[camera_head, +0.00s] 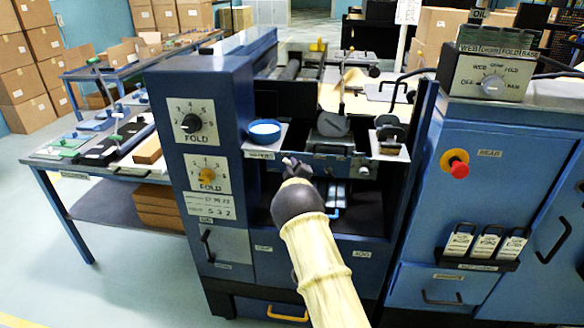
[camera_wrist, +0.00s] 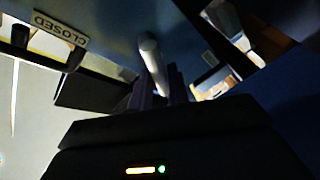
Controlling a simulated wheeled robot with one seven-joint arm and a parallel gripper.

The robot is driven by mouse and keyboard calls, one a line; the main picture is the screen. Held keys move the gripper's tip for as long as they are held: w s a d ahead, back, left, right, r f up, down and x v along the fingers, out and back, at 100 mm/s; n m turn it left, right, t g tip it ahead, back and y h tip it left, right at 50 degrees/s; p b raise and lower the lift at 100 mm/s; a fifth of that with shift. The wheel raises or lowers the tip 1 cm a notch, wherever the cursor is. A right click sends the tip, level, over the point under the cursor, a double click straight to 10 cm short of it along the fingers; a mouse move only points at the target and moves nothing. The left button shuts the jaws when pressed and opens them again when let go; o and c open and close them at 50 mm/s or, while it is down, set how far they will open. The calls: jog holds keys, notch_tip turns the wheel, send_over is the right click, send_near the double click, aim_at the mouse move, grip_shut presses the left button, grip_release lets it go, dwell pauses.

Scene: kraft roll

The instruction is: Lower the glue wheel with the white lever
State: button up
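My pale-sleeved arm hides part of the bay. In the wrist view, a pale rod with a rounded end, apparently the white lever (camera_wrist: 151,55), runs down between the two dark fingers of my gripper (camera_wrist: 160,90). I cannot tell whether the fingers touch it. The lever cannot be made out in the head view. A grey rounded part (camera_head: 332,124), possibly the glue wheel, sits above the front plate, right of my gripper.
A blue-topped dish (camera_head: 264,131) stands left of my gripper. The left panel carries two FOLD dials (camera_head: 193,123). A red knob (camera_head: 459,169) sticks out of the right cabinet. A CLOSED label (camera_wrist: 60,28) shows in the wrist view. Open floor (camera_head: 120,270) lies at the left.

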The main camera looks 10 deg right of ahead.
grip_shut()
